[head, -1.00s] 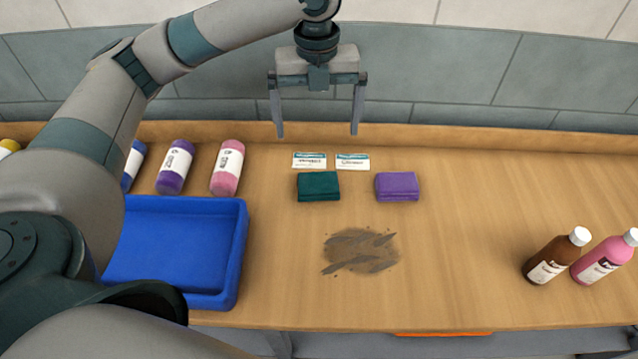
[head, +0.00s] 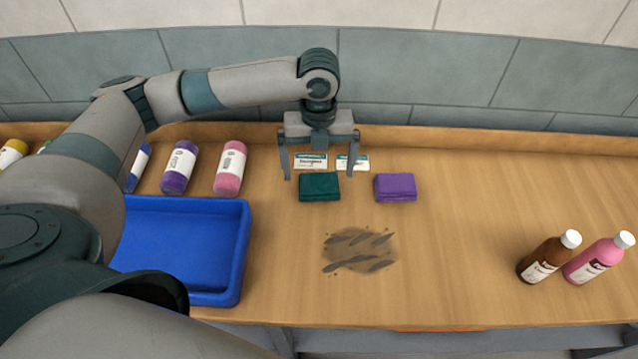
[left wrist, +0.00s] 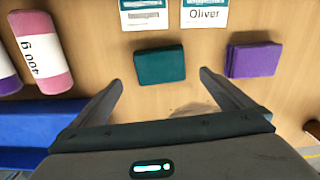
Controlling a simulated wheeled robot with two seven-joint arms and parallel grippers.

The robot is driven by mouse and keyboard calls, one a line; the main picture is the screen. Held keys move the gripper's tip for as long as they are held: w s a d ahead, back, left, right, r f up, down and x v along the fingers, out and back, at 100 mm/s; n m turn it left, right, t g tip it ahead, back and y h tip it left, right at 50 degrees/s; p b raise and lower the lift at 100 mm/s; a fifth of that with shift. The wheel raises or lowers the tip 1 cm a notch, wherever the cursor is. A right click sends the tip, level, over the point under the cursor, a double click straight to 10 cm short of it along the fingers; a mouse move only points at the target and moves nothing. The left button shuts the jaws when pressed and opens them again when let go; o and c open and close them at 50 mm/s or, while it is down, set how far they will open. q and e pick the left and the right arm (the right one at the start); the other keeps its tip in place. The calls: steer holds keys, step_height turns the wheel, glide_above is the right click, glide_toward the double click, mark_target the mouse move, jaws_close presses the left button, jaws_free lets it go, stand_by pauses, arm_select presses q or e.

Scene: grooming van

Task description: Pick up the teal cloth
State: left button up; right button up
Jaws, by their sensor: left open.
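The teal cloth (head: 320,187) is a small folded block lying on the wooden counter, in front of two white labels. In the left wrist view the teal cloth (left wrist: 160,65) lies ahead of the fingertips, between their lines. My left gripper (head: 319,174) is open and empty, pointing down above the counter with its fingers to either side of the cloth. It also shows in the left wrist view (left wrist: 161,78). A folded purple cloth (head: 396,187) lies to the right of the teal one. My right gripper is not in view.
A blue tray (head: 243,245) is at the left, with a purple bottle (head: 180,168) and a pink bottle (head: 230,168) behind it. A dark smudge (head: 359,250) marks the counter in front.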

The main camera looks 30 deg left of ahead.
mark_target(319, 182)
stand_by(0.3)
arm_select(q)
steer(key=shift+f+p, duration=0.4)
steer(key=shift+f, duration=0.1)
steer(key=f+p, duration=0.1)
steer(key=f, duration=0.2)
steer(key=shift+w+f, duration=0.1)
steer(key=shift+w, duration=0.1)
steer(key=shift+f, duration=0.55)
steer(key=shift+a, duration=0.1)
steer(key=c, duration=1.1)
